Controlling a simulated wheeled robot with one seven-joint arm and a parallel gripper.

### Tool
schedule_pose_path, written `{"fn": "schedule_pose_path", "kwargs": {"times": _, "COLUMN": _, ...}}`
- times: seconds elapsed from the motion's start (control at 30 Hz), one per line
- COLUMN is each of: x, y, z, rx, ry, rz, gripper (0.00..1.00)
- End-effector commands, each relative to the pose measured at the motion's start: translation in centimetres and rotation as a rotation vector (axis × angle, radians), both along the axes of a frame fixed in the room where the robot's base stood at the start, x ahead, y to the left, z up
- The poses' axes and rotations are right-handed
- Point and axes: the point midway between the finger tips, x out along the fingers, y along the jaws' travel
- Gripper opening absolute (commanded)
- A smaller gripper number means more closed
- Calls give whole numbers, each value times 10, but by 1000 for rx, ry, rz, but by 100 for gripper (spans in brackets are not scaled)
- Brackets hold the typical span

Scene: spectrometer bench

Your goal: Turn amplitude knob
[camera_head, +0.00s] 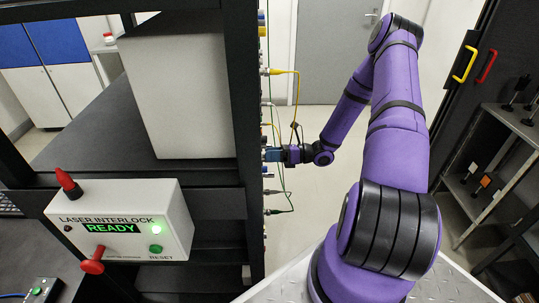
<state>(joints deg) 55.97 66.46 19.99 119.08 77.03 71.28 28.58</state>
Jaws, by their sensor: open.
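My purple arm reaches forward from the lower right. My gripper (273,155) is small in the view, at the right-hand edge of the black rack (238,120), close to the rack's front face. The face is seen almost edge-on, with several connectors and knobs sticking out along it. I cannot tell which of them is the amplitude knob, nor whether the gripper touches one. The fingers are too small to make out clearly.
Yellow and green cables (297,90) hang from the rack face around my gripper. A white laser interlock box (120,222) reading READY is at the lower left. A shelf (505,125) and dark cabinet stand at right. Floor (310,200) beside the rack is open.

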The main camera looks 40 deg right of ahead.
Motion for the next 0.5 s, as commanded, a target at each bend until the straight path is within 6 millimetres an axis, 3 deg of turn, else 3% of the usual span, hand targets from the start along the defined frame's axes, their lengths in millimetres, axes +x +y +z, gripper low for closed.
{"fn": "schedule_pose_path", "kwargs": {"times": 0.37, "x": 3, "y": 6, "z": 0, "rx": 0, "ry": 0, "rz": 0, "gripper": 49}}
{"fn": "schedule_pose_path", "kwargs": {"times": 0.5, "x": 3, "y": 5, "z": 0, "rx": 0, "ry": 0, "rz": 0, "gripper": 22}}
